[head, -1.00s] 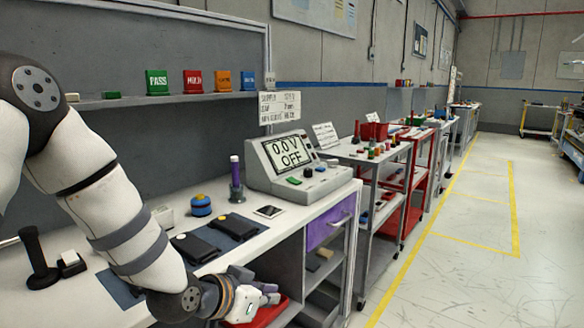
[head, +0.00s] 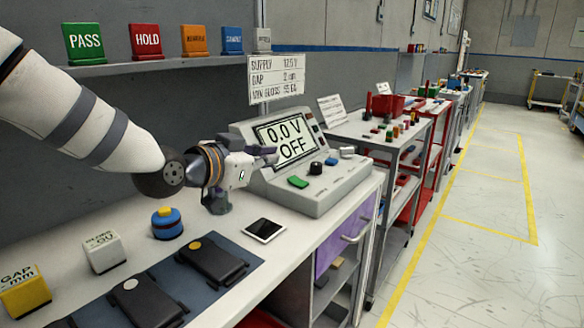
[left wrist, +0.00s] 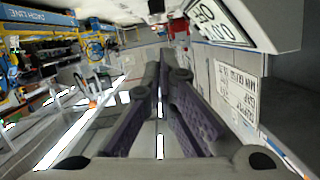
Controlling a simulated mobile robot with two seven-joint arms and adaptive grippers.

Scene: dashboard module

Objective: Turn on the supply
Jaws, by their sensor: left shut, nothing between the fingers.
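The power supply (head: 325,184) is a grey console on the bench. Its tilted display (head: 288,139) reads "0.0 V OFF". A green button (head: 298,182), a black knob (head: 316,168) and a grey control (head: 347,152) sit on its front panel. My left gripper (head: 270,155) is shut and empty, beside the left edge of the display and above the bench. I cannot tell from the head view whether it touches the console. In the left wrist view the purple-padded fingers (left wrist: 160,100) are together, and the display (left wrist: 222,20) shows at the top. My right gripper is not in view.
A sign (head: 276,78) stands behind the supply. A tablet (head: 264,230), a blue button with yellow top (head: 167,223) and dark modules on a mat (head: 215,262) lie in front. Coloured cards (head: 146,41) line the shelf. The floor aisle at right is clear.

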